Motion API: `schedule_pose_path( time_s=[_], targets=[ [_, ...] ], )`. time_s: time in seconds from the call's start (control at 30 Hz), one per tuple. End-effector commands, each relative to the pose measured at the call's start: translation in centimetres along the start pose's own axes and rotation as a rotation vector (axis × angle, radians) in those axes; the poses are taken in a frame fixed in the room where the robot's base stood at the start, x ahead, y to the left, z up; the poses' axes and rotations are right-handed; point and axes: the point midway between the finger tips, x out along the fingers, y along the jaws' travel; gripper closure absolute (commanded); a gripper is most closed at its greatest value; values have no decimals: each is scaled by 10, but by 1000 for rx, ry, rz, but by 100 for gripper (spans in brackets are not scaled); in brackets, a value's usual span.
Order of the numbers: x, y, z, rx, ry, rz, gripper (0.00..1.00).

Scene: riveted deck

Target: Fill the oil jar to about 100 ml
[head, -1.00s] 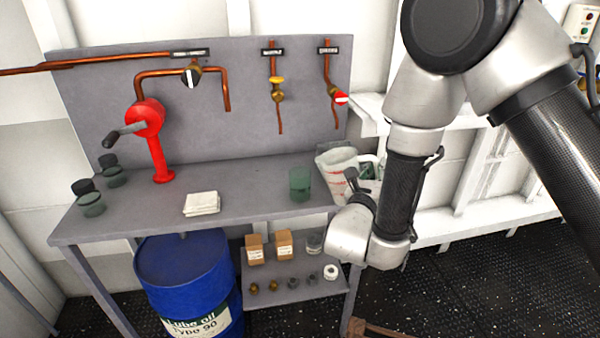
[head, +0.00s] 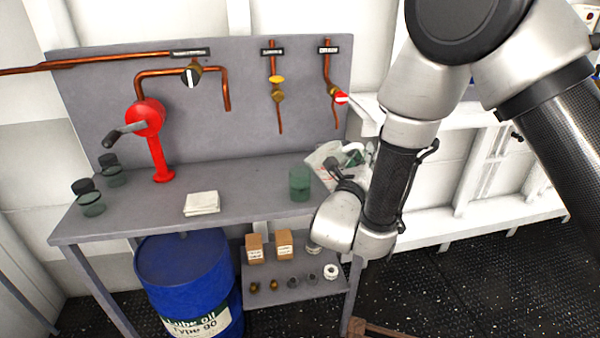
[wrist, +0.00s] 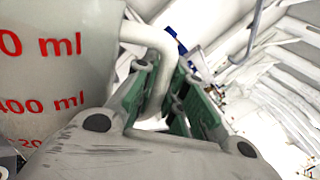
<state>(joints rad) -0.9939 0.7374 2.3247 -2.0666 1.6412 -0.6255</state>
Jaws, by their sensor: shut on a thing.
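A clear measuring jug (head: 320,154) with red markings is in the head view, tilted to the left beside and partly above the green jar. It also fills the left of the wrist view (wrist: 50,70), with red "ml" figures. My gripper (wrist: 163,95) is shut on the jug's white handle (wrist: 152,45), its green-padded fingers on either side. The green translucent jar (head: 300,185) stands open on the bench near its right end. The jug's lip is close to the jar's mouth; I cannot make out a stream or the oil level.
The grey bench (head: 250,200) also holds a white cloth (head: 201,203), a red hand pump (head: 155,140) and two dark-lidded green jars (head: 90,200) at the left. Copper pipes with valves (head: 278,90) hang on the back panel. A blue drum (head: 185,270) stands below.

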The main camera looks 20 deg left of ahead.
Motion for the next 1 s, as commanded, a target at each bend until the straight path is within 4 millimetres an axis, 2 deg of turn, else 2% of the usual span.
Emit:
schedule_pose_path(
  time_s=[1.0],
  targets=[
    [0, 1, 19, -80, -18, -1, 100]
  ],
)
